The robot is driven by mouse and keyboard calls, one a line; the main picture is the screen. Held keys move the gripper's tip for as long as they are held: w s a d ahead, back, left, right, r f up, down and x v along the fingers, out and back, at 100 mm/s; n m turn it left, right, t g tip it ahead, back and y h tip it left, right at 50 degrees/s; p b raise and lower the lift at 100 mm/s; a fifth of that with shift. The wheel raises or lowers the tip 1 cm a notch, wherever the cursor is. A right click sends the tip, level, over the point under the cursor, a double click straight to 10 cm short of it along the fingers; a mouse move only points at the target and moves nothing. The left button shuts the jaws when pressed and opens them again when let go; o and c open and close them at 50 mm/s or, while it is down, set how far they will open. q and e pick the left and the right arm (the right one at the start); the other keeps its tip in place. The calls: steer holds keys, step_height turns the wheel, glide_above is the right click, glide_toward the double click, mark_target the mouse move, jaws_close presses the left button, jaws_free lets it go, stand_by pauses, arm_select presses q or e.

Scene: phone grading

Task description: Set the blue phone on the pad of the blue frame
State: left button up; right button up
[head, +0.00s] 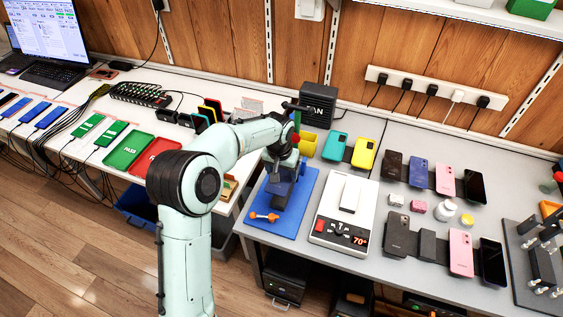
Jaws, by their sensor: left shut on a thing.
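My left gripper (281,172) is low over the blue mat (305,205), its jaws mostly hidden by my own wrist. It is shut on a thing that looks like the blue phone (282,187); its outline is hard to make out. The blue frame (298,192) appears as a dark blue fixture on the mat, right under the gripper and partly hidden. I cannot tell whether the phone touches its pad. My right gripper is not in view.
A white heating plate (326,211) with a red display is right of the mat. An orange tool (264,216) lies on the mat. Several phones and small jars fill the right table. A green tray (122,149) and a red tray (144,163) are at left.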

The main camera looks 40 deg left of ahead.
arm_select(q)
steer(key=shift+f+b, duration=1.95)
steer(key=shift+f, duration=1.2)
steer(key=shift+f+b, duration=0.45)
steer(key=shift+f, duration=0.35)
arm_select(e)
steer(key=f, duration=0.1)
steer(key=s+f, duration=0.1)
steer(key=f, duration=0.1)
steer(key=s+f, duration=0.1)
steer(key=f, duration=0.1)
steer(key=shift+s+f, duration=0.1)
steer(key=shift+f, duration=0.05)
arm_select(q)
steer(key=shift+f, duration=0.35)
steer(key=o, duration=1.1)
steer(key=shift+o, duration=0.2)
steer(key=shift+r+p, duration=0.45)
steer(key=shift+r, duration=0.25)
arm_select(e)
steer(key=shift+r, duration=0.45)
